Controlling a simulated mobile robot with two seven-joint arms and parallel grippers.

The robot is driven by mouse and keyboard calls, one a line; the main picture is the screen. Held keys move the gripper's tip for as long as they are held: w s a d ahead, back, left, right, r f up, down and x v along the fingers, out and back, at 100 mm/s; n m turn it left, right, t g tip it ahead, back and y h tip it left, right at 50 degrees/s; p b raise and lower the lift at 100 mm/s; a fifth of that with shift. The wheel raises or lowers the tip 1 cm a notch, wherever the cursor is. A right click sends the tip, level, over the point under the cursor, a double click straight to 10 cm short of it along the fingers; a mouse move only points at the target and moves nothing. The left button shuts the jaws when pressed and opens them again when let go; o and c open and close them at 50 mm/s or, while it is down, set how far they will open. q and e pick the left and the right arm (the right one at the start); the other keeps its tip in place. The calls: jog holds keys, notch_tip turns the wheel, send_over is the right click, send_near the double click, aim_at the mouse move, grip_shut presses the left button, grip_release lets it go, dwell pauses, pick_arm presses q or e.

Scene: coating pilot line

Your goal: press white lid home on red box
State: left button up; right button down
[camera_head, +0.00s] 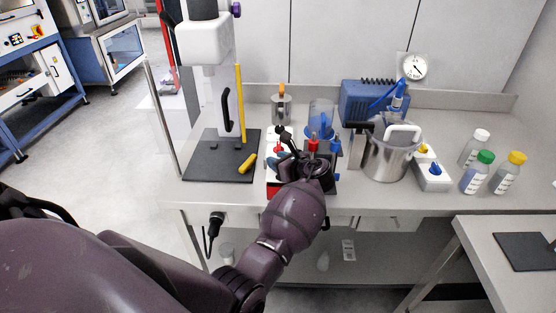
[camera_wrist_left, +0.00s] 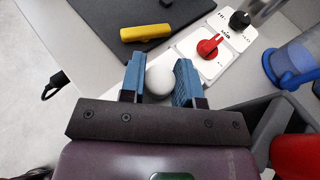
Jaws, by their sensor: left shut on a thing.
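My left gripper (camera_head: 283,168) is low over the front edge of the bench, its hand covering much of what lies under it. In the left wrist view its two blue fingers (camera_wrist_left: 159,84) are shut on a smooth, rounded white part (camera_wrist_left: 159,80), which looks like part of the white lid. A small piece of red (camera_head: 270,190), which looks like the red box, shows beside and below the hand in the head view. The rest of it is hidden, and I cannot tell whether the lid sits level on it. My right gripper is not in view.
A white control box with a red knob (camera_wrist_left: 208,45) and a yellow-handled tool (camera_wrist_left: 145,32) lie just beyond the fingers. A dark grey tray holding a red-topped item (camera_wrist_left: 297,155) is close at right. A steel pot (camera_head: 388,160) and several bottles stand farther right.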

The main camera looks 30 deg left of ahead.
pick_arm(q)
jog(key=shift+f+b, duration=0.3)
jog(key=shift+f, duration=0.8)
dwell(0.7)
jog(key=o, duration=1)
jog(key=shift+s, duration=0.1)
jog(key=v, duration=1)
jog(key=shift+d+r+b, duration=0.3)
jog(key=shift+d+b, duration=0.05)
